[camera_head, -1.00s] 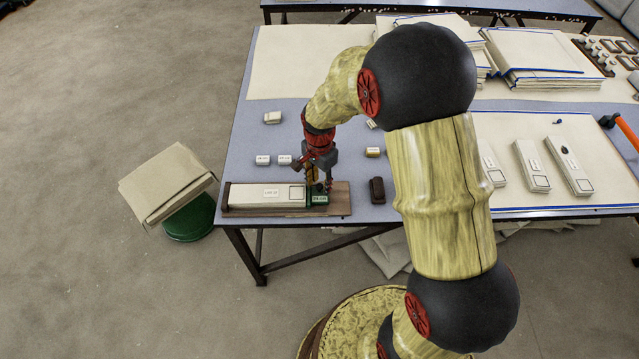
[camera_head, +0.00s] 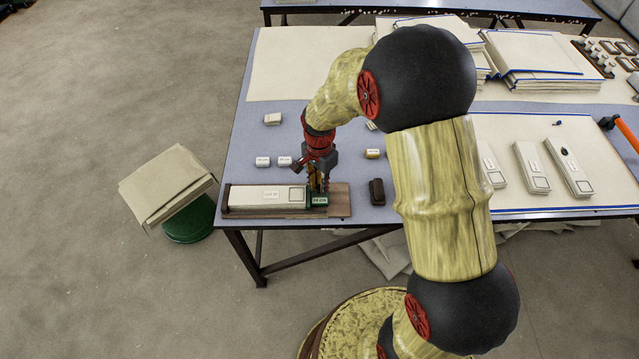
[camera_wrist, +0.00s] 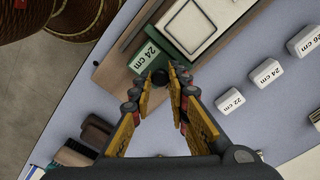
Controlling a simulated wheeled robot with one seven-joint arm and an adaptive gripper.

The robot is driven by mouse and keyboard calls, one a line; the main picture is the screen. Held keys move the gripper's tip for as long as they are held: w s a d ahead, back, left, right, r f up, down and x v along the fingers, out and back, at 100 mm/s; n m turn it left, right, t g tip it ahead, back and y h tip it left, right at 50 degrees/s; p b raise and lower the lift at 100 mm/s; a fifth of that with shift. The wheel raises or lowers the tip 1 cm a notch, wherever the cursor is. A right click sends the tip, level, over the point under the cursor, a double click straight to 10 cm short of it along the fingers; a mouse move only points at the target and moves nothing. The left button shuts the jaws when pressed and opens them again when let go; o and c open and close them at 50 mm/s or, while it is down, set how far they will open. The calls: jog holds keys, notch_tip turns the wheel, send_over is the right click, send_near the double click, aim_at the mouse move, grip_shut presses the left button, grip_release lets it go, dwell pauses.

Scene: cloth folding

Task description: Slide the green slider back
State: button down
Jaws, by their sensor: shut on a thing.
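The green slider (camera_head: 319,199) sits on a brown wooden board (camera_head: 340,202) near the table's front left edge, at the right end of a pale folded cloth (camera_head: 265,197). In the wrist view the green slider (camera_wrist: 146,58) bears a white "24 cm" label, and a dark round knob stands at its edge. My gripper (camera_head: 320,188) is down at the slider. In the wrist view its yellow fingers (camera_wrist: 161,80) are closed in around the dark knob. The fingertips partly hide the knob's sides.
Small white labelled blocks, one (camera_wrist: 231,101) marked 22 cm, lie behind the board. A dark brown block (camera_head: 377,191) stands right of the board. Long pale pieces (camera_head: 531,166) lie on the mat at right. Blue-grey table surface (camera_head: 240,150) is free at left.

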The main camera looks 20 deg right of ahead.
dwell(0.4)
jog(key=d, duration=0.1)
jog(key=s+d+p, duration=0.1)
jog(key=d, duration=0.1)
jog(key=d+p, duration=0.1)
jog(key=d, duration=0.1)
jog(key=shift+s+d+r, duration=0.15)
jog(key=shift+s, duration=0.15)
jog(key=shift+s+d+p, duration=0.15)
jog(key=shift+d+p, duration=0.15)
jog(key=shift+d, duration=0.05)
jog(key=c, duration=1.8)
grip_release()
jog(key=shift+d, duration=0.15)
jog(key=shift+o, duration=0.6)
